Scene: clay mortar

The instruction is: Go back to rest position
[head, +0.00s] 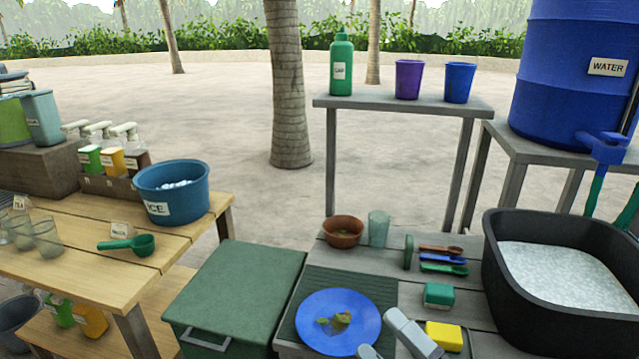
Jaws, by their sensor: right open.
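My right gripper (378,333) comes in at the bottom edge, right of the middle. Its two grey fingers are apart with nothing seen between them. They are at the lower right edge of a blue plate (313,331), which holds some green and brown scraps (341,320). Whether the fingers touch the plate, I cannot tell. A reddish-brown clay bowl (343,231) stands behind the plate on the grey counter, away from the gripper. My left gripper is not in view.
A yellow sponge (444,336) and a green block (438,295) lie right of the gripper. A black basin (560,322) stands farther right. A green chest (236,290) and wooden table (182,240) with a blue ice tub (172,192) are on the left.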

